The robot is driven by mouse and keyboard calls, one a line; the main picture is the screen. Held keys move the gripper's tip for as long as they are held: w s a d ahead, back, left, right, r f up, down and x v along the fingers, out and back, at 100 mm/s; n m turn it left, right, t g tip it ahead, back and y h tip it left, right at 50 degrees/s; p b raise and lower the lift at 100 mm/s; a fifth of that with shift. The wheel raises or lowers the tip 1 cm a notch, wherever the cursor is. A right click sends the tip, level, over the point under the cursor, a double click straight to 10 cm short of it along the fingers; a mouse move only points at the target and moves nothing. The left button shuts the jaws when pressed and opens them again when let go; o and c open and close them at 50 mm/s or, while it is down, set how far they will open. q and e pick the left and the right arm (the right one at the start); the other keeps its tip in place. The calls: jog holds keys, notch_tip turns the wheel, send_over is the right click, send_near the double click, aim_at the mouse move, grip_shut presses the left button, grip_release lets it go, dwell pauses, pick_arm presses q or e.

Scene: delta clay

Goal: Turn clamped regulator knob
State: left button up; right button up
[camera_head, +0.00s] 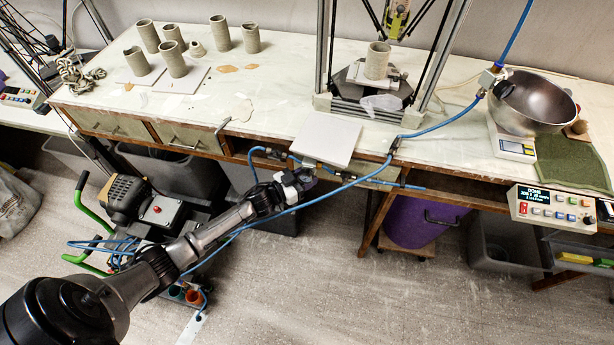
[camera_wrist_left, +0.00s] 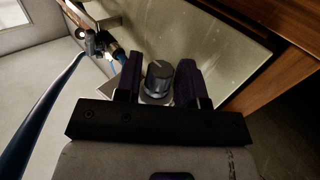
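The regulator knob (camera_wrist_left: 158,78), dark grey with a pale pointer line, shows in the left wrist view between the two dark fingers of my left gripper (camera_wrist_left: 160,76). The fingers stand close to both sides of the knob; I cannot tell whether they press on it. A pale metal body shows under the knob. In the head view my left gripper (camera_head: 302,177) is at the bench's front edge, below a pale square board, and the knob is hidden or too small to make out there. My right gripper is not in view.
Blue hose (camera_head: 350,182) runs along the bench front close to my gripper. The pale board (camera_head: 326,139) overhangs the edge just above. A press frame with a clay cylinder (camera_head: 377,60) stands behind. A metal bowl (camera_head: 531,103) and control box (camera_head: 552,206) are at right.

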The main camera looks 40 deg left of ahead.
pick_arm(q)
jog(key=c, duration=0.6)
jog(key=shift+o, duration=0.2)
jog(key=shift+r+n+y+p, duration=0.1)
jog(key=shift+n+y+p, duration=0.25)
jog(key=shift+n+y, duration=0.05)
jog(key=shift+n+t+y, duration=0.3)
jog(key=shift+n+y, duration=0.1)
jog(key=shift+y, duration=0.4)
jog(key=o, duration=0.6)
jog(key=shift+o, duration=0.2)
jog(key=shift+s, duration=0.15)
jog(key=s+a+p, duration=0.2)
jog(key=s, duration=1.1)
jog(key=shift+s+p, duration=0.2)
jog(key=shift+p, duration=0.2)
